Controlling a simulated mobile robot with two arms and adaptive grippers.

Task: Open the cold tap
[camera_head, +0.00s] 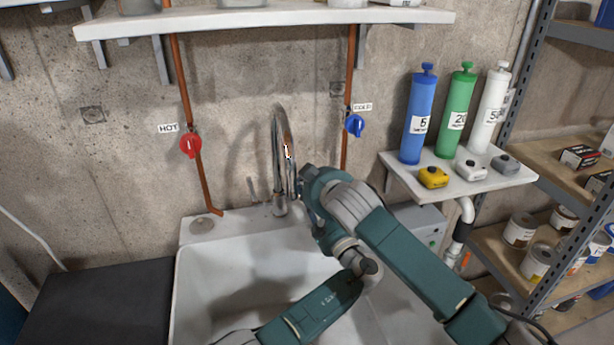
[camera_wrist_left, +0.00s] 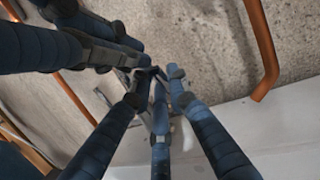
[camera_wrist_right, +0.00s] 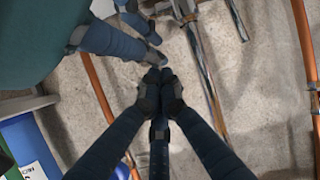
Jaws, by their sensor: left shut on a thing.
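The cold tap (camera_head: 354,125) is a blue valve handle on the right copper pipe, beside its label. A chrome faucet (camera_head: 278,150) rises behind the sink, between the hot and cold pipes; it also shows in the right wrist view (camera_wrist_right: 205,70). My left gripper (camera_wrist_left: 158,88) has its fingers drawn in at the faucet and appears shut on it, well left of and below the blue handle. My right gripper (camera_wrist_right: 161,88) is shut with its fingertips together and looks empty, close beside the left fingers. In the head view, my arms hide most of both grippers.
The red hot tap (camera_head: 190,145) is on the left copper pipe. The white sink (camera_head: 230,270) lies below my crossed arms. A small shelf (camera_head: 510,180) with blue, green and white cylinders stands right of the cold tap. A long shelf (camera_head: 270,17) runs above.

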